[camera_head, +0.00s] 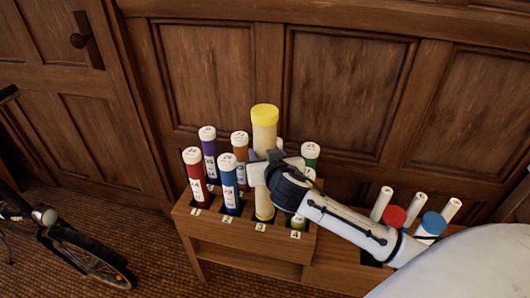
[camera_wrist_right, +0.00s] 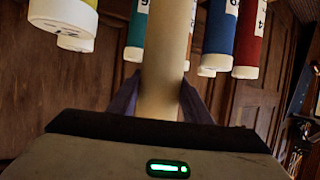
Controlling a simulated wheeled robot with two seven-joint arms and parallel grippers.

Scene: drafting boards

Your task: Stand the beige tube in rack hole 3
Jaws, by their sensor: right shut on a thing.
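The beige tube (camera_head: 264,135) with a yellow cap stands upright over the front row of the wooden rack (camera_head: 238,243). Its lower end is at the spot behind the label 3 (camera_head: 260,227); I cannot tell how far it is inside the hole. My right gripper (camera_head: 260,173) is shut on the tube around its middle, reaching in from the right. In the right wrist view the beige tube (camera_wrist_right: 165,70) runs between the two dark fingers. My left gripper is not in view.
A red tube (camera_head: 195,175) and a blue tube (camera_head: 228,185) stand at labels 1 and 2. Purple (camera_head: 209,152), orange-brown (camera_head: 240,153) and green (camera_head: 310,153) tubes stand behind. White rolls (camera_head: 381,204) and red and blue caps are at right. A bicycle (camera_head: 75,250) is at left.

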